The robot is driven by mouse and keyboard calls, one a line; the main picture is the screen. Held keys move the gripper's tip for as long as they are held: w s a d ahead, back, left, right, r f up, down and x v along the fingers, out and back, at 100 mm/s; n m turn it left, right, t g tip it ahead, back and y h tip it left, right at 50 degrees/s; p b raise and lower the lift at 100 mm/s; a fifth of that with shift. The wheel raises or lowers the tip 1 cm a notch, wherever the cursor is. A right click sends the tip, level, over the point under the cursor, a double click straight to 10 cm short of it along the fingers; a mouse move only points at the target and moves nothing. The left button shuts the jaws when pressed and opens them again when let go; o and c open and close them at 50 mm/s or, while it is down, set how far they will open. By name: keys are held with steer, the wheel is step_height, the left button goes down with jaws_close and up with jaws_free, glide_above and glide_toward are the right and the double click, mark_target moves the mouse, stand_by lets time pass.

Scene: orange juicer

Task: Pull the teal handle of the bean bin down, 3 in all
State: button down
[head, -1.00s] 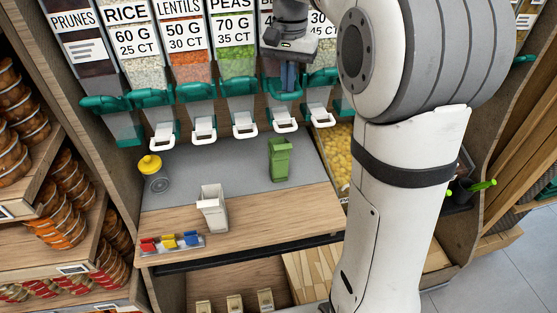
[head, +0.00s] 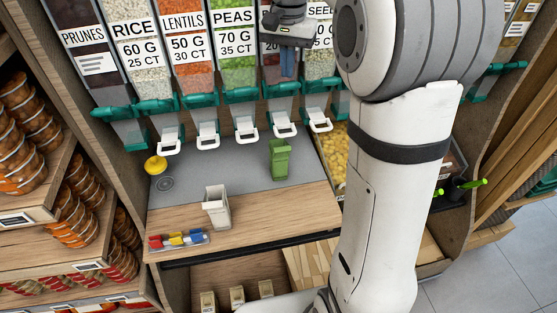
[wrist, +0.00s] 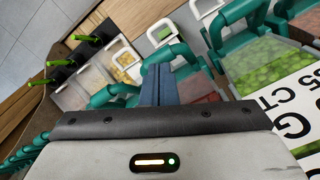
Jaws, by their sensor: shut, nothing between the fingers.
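The bean bin (head: 272,73) stands between the peas and seeds bins; my gripper covers most of its label. Its teal handle (head: 280,90) is at the bin's foot, above a white spout flap (head: 283,130). My gripper (head: 288,75) is shut and empty, its blue-grey fingers pointing down in front of the bin, just above the handle. In the wrist view, the shut fingers (wrist: 159,78) overlap a teal handle (wrist: 172,56); I cannot tell whether they touch. A green container (head: 279,160) stands upright on the grey mat below the bean spout.
Neighbouring bins have similar handles, such as peas (head: 241,95) and seeds (head: 317,87). A white container (head: 216,207) and a tray of coloured clips (head: 178,240) are on the wooden counter front. A yellow-lidded jar (head: 156,165) stands left. The middle of the grey mat is clear.

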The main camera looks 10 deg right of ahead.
mark_target(287, 84)
steer(key=shift+f+b, duration=0.55)
steer(key=shift+f, duration=0.3)
steer(key=shift+s+f+b, duration=0.35)
steer(key=shift+f+b, duration=0.4)
steer(key=shift+f, duration=0.15)
steer(key=shift+f+b, duration=0.3)
steer(key=shift+f, duration=0.25)
steer(key=shift+s+f+b, duration=0.2)
steer(key=shift+f+b, duration=0.55)
steer(key=shift+f, duration=0.2)
steer(key=r+p, duration=0.4)
steer(key=w+r+p, duration=0.1)
steer(key=r+p, duration=0.1)
steer(key=shift+w+r+p, duration=0.1)
steer(key=shift+r+p, duration=0.2)
steer(key=shift+p, duration=0.05)
